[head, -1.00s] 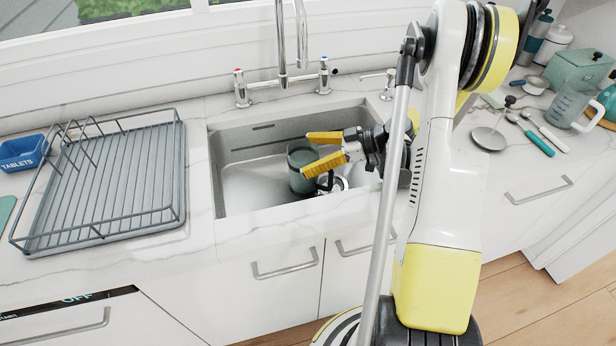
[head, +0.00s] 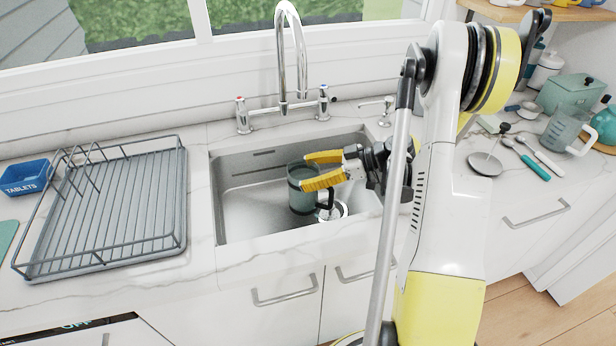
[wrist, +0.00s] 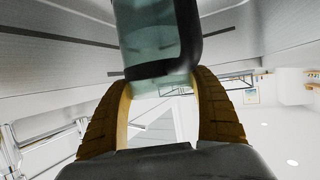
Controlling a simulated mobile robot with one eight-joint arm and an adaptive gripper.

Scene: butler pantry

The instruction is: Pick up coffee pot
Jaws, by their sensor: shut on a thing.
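The coffee pot (head: 301,197) is a dark greenish glass vessel with a black handle on its right. It is upright in the sink (head: 250,212) in the head view. My gripper (head: 306,171) reaches in from the right, and its yellow fingers are shut on the pot near its upper part. In the wrist view the pot (wrist: 147,35), with its black band and handle, is at the top between the tips of my gripper (wrist: 160,80). The fingers hide part of the pot. I cannot tell whether its base is clear of the sink floor.
A tap (head: 290,60) stands behind the sink. A wire dish rack (head: 110,205) and a blue box (head: 25,178) are on the left counter. Utensils (head: 527,160), a glass jug (head: 562,132) and a teal canister (head: 570,95) are on the right.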

